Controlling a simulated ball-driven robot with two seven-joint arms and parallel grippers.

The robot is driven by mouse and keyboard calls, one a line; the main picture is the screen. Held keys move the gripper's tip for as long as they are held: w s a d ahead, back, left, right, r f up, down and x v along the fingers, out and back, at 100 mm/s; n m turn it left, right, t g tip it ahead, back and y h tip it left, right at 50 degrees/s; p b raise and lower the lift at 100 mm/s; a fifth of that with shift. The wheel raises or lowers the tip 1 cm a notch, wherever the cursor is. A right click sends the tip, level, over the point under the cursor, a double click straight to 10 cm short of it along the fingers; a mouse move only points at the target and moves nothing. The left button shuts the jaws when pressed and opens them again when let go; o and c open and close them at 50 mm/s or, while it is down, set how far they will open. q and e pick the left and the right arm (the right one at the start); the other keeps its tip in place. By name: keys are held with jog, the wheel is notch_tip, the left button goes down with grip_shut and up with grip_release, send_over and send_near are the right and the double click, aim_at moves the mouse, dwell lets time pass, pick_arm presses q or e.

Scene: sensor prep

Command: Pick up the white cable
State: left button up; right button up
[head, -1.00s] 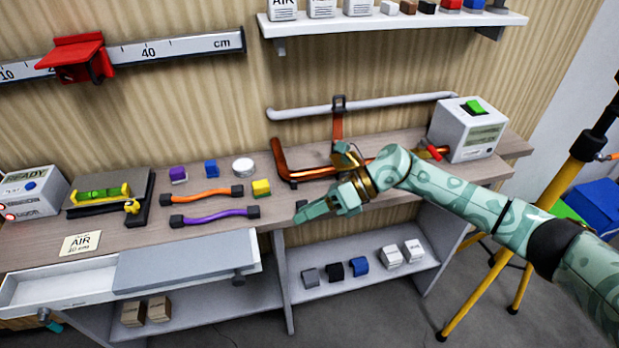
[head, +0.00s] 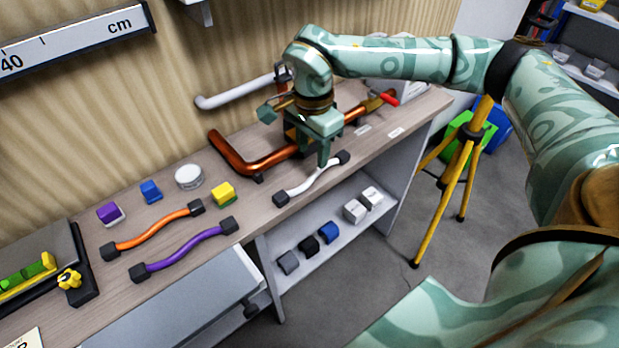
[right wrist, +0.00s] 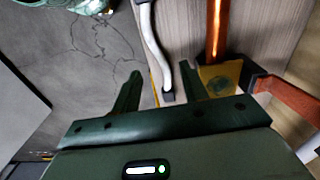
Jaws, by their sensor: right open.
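The white cable (head: 308,184), with a black plug at each end, lies on the wooden bench near its front edge. It also shows in the right wrist view (right wrist: 151,38), running to a black end between my fingers as seen from there. My right gripper (head: 323,158) is over the cable's far half in the head view. In the right wrist view its two fingers (right wrist: 160,70) are apart, with the cable nearer the right finger. The gripper is open and holds nothing; whether it touches the cable cannot be told. My left gripper is not in view.
A copper pipe (head: 233,157) lies right behind the cable. An orange cable (head: 155,231) and a purple cable (head: 185,250) lie to the left, beside a yellow block (head: 223,194). A lower shelf (head: 310,262) holds several small blocks. A yellow tripod (head: 455,190) stands at right.

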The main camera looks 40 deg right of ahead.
aim_at(313, 174)
jog(key=shift+f, duration=0.75)
notch_tip(313, 174, down, 5)
jog(key=shift+d+f+b, duration=0.1)
jog(key=shift+f+b, duration=0.05)
jog(key=shift+b, duration=1.05)
jog(key=shift+s, duration=0.1)
grip_shut()
